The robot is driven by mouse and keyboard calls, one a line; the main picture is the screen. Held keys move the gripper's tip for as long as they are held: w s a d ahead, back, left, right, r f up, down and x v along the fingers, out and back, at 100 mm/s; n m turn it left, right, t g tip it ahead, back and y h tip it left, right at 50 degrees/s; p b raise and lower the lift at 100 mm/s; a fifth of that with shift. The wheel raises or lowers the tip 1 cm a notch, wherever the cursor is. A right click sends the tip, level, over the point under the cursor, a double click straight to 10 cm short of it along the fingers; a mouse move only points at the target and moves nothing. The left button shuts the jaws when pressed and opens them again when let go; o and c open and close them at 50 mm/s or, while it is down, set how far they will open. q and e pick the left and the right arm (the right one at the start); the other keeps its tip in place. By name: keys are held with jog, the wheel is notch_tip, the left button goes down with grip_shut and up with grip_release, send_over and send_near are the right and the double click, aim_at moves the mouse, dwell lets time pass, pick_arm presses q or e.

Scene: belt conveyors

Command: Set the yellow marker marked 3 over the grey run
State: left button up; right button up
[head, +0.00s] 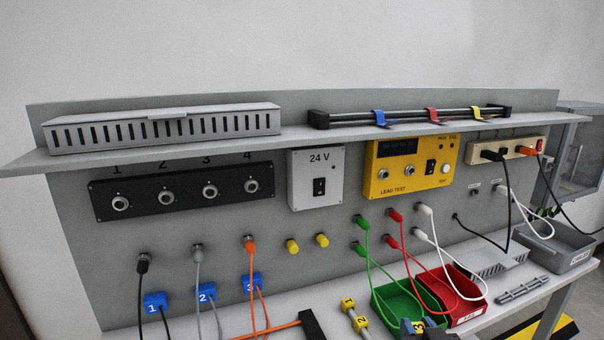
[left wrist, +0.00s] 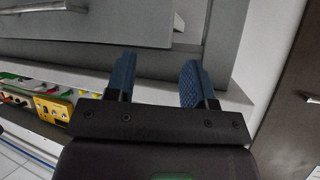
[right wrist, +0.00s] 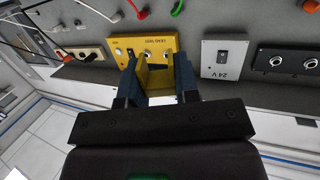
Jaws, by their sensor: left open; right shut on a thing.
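My right gripper (head: 418,328), at the bottom edge of the head view, is shut on the yellow marker marked 3 (head: 419,326). The marker's yellow body shows between the fingers in the right wrist view (right wrist: 155,82). The grey run (head: 198,264) hangs from a socket on the panel, left of centre, and carries a blue marker marked 2 (head: 207,292). My right gripper is well to the right of it and apart from it. My left gripper (left wrist: 156,82) is open with nothing between its fingers; it does not show in the head view.
A black run (head: 142,266) and an orange run (head: 250,262) flank the grey one, both with blue markers. Yellow markers 1 (head: 348,303) and 2 (head: 361,322) sit on a rod. A green bin (head: 400,306) and a red bin (head: 466,302) stand on the bench.

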jog(key=w+a+r+n+g+y, duration=0.1)
jog(key=w+a+r+n+y, duration=0.2)
jog(key=w, duration=0.6)
jog(key=shift+a+r+n+y, duration=0.4)
jog(key=shift+r+y, duration=0.45)
jog(key=shift+y, duration=0.35)
jog(key=shift+w+d, duration=0.1)
